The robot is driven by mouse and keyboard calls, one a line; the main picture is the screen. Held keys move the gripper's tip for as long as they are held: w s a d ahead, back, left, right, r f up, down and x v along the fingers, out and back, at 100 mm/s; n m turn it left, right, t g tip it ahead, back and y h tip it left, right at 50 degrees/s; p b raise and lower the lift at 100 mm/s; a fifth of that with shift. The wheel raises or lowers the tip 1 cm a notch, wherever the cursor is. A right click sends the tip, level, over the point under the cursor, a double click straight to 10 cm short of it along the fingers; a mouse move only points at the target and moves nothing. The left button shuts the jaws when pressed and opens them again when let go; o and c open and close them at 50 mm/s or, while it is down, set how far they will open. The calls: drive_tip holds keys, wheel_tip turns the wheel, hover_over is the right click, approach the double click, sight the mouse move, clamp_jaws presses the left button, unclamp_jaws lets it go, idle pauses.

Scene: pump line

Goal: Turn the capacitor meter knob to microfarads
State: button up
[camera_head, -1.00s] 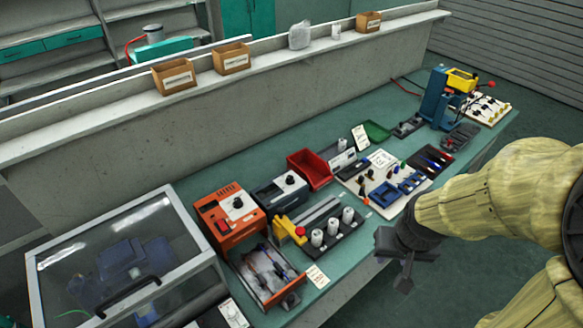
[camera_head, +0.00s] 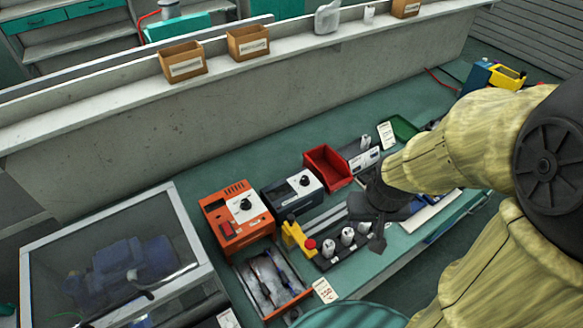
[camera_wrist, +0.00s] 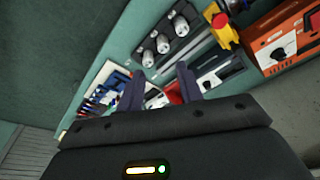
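Two bench instruments have a white panel with a black knob: an orange box (camera_head: 238,228) and a dark grey box (camera_head: 277,202) to its right. I cannot read their labels or tell which is the capacitor meter. The orange box's knob (camera_head: 246,204) and the grey box's knob (camera_head: 304,181) face upward. In the wrist view the orange box (camera_wrist: 264,63) is at the upper right and the grey box's white panel (camera_wrist: 226,72) is right of the fingers. My gripper (camera_wrist: 160,88) is open and empty. In the head view my gripper (camera_head: 377,228) hangs right of both boxes, touching neither.
A red bin (camera_head: 328,168) stands right of the grey box. White cylinders (camera_head: 347,236) and a yellow device with a red button (camera_head: 295,236) stand in front. An orange tray (camera_head: 266,284) and a glass-topped case (camera_head: 120,255) lie nearer left. Cardboard boxes (camera_head: 248,42) sit on the ledge.

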drive_tip(key=shift+w+a, duration=0.15)
drive_tip(key=shift+a, duration=0.05)
drive_tip(key=shift+o, duration=1)
drive_tip(key=shift+r, duration=0.1)
drive_tip(key=w+a+n+g+p, duration=0.1)
drive_tip(key=w+a+n+p, duration=0.3)
drive_tip(key=w+n, duration=0.4)
drive_tip(key=w+a+r+n+p, duration=0.1)
drive_tip(key=w+a+n+p, duration=0.3)
drive_tip(key=w+n, duration=0.5)
drive_tip(key=w+a+n+g+p, duration=0.1)
drive_tip(key=w+a+n+p, duration=0.3)
drive_tip(key=w+n, duration=0.4)
drive_tip(key=n+p, duration=0.1)
drive_tip(key=n, duration=0.2)
drive_tip(key=shift+w+a+r+g, duration=0.15)
drive_tip(key=shift+w+r+g, duration=0.05)
drive_tip(key=shift+w+g, duration=0.15)
drive_tip(key=shift+f, duration=0.1)
